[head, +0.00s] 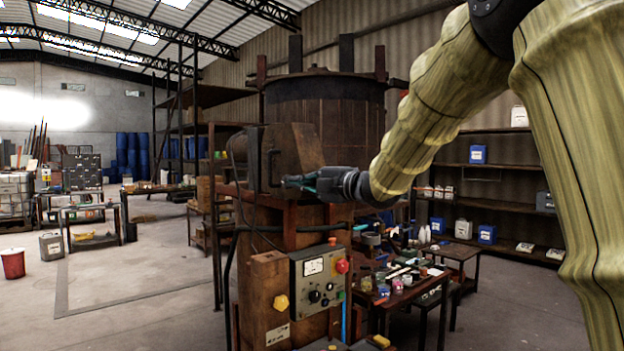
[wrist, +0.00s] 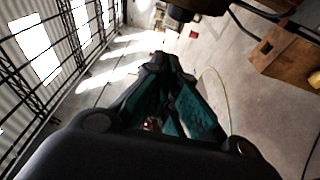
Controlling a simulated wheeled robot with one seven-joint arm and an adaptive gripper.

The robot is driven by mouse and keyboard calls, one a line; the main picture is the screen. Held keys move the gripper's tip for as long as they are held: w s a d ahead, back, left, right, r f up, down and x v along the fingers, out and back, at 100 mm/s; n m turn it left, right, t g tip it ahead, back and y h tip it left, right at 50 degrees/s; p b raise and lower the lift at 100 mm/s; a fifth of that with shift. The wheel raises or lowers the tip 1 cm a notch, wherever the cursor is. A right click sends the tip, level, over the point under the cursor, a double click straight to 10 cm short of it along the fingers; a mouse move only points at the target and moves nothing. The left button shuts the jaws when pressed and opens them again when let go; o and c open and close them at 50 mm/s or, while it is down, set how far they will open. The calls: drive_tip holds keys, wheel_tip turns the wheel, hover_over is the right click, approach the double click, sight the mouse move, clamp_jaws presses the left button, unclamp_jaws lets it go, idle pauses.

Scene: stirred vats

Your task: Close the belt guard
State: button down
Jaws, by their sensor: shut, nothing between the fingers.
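The belt guard appears to be the rusty brown metal housing (head: 298,147) in front of the large vat (head: 325,105) in the head view. A dark upright handle shows on its left face. I cannot tell how far the guard stands open. My gripper (head: 290,182) is at the housing's lower front, its teal fingers pointing left and overlapping the housing's lower edge in the picture. I cannot tell whether they touch it. In the wrist view the fingers of my gripper (wrist: 160,62) come together at the tips with nothing between them.
Below stands a rusty post with a grey control box (head: 320,283), a red button (head: 342,266) and a yellow knob (head: 281,302). A cluttered bench (head: 395,300) is right of it. Shelves (head: 505,205) line the right wall. The floor at left is largely open, with a red bucket (head: 13,264).

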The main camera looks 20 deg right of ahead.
drive_tip(key=w+p, duration=0.1)
drive_tip(key=w, duration=0.1)
drive_tip(key=w+d+p, duration=0.1)
drive_tip(key=w+p, duration=0.1)
drive_tip(key=shift+w+d, duration=0.2)
drive_tip(key=shift+w, duration=0.2)
drive_tip(key=shift+s+d, duration=0.1)
drive_tip(key=shift+d, duration=0.05)
drive_tip(key=shift+d, duration=0.1)
